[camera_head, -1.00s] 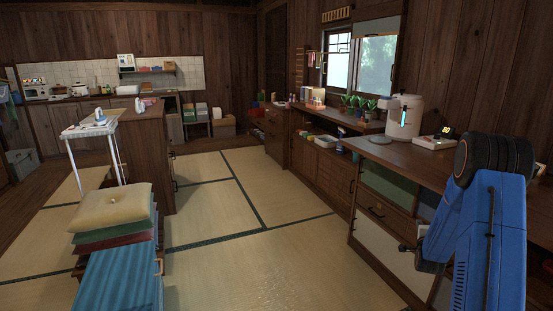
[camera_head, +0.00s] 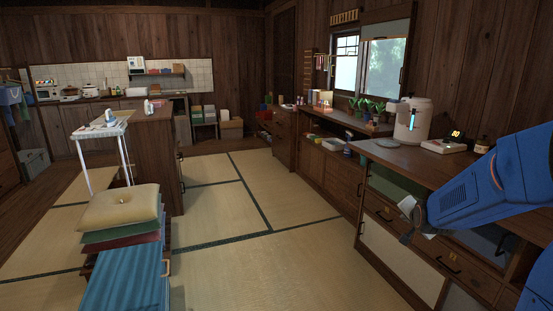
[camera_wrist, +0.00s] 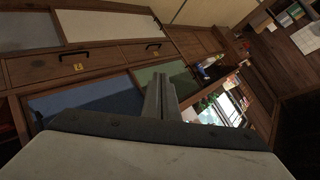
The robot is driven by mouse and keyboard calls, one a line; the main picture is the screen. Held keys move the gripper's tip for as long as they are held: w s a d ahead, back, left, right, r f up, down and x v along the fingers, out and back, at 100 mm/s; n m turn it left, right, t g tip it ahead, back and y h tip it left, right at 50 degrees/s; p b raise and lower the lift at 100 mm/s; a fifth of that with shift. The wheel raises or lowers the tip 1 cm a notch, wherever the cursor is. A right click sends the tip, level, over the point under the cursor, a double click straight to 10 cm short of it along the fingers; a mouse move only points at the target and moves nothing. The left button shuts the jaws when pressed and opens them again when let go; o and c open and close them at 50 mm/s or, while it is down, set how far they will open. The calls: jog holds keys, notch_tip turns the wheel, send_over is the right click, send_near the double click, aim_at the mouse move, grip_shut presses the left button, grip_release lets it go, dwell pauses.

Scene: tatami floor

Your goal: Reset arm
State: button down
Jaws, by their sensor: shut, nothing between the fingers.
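My blue arm reaches in from the right edge of the head view. My gripper (camera_head: 408,222) is at its left end, in front of the drawers and sliding doors of the right-hand cabinet (camera_head: 385,248). In the wrist view my gripper (camera_wrist: 162,92) shows as two dark fingers pressed together, with nothing between them. That view is tilted, with the cabinet's drawers (camera_wrist: 100,57) and its blue and green panels behind the fingers. I cannot tell the exact gap between gripper and cabinet.
A white water dispenser (camera_head: 412,120) and a device with a lit display (camera_head: 447,146) stand on the cabinet top. Cushions (camera_head: 120,208) are stacked at the left, near a small white table (camera_head: 98,131). The tatami floor (camera_head: 250,265) in the middle is clear.

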jog(key=s+a+r+n+g+y, duration=0.1)
jog(key=s+a+n, duration=0.3)
jog(key=s, duration=0.9)
jog(key=s+a+n+g+y, duration=0.1)
jog(key=s+a+n+g, duration=0.2)
jog(key=s, duration=1)
jog(key=s+a+r+n+g, duration=0.1)
jog(key=s+a+n, duration=0.3)
jog(key=s+a, duration=0.4)
jog(key=s+g, duration=0.1)
jog(key=s, duration=0.5)
jog(key=shift+a+r+n+y, duration=0.3)
jog(key=shift+n+y, duration=0.1)
